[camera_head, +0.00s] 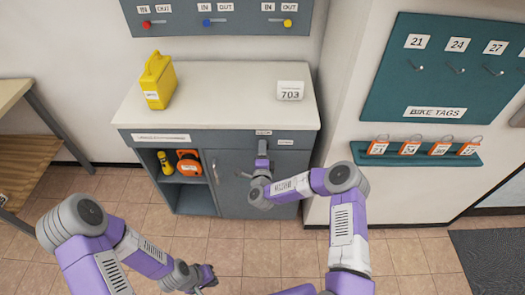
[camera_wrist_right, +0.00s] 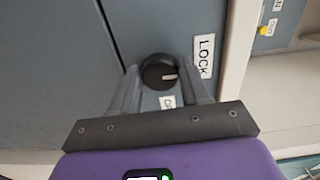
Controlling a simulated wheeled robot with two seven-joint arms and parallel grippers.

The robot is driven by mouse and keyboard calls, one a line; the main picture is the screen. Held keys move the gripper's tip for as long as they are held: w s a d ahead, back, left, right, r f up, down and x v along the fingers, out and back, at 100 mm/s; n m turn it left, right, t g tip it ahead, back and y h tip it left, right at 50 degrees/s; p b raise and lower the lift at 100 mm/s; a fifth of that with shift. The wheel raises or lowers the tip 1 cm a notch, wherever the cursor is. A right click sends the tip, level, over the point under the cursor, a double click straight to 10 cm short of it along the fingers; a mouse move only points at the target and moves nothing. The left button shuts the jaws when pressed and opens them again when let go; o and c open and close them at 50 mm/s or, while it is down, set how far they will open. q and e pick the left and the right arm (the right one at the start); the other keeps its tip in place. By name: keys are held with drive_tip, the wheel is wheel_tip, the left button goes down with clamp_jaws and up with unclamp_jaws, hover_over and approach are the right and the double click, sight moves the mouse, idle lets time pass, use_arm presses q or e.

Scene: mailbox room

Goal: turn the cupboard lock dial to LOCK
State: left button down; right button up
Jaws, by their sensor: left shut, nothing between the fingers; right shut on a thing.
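My left gripper (camera_head: 211,273) is shut and empty, low over the floor, away from the cupboard.
An open shelf (camera_head: 182,185) with orange and yellow items is left of the door. A bike-tag shelf (camera_head: 415,153) is on the right wall. Floor in front is clear.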

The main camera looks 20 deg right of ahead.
drive_tip(key=o, duration=1)
drive_tip(key=shift+o, duration=0.2)
drive_tip(key=p+v, duration=0.1)
drive_tip(key=v, duration=0.6)
drive_tip(key=shift+s, duration=0.3)
drive_tip(key=shift+a, duration=0.1)
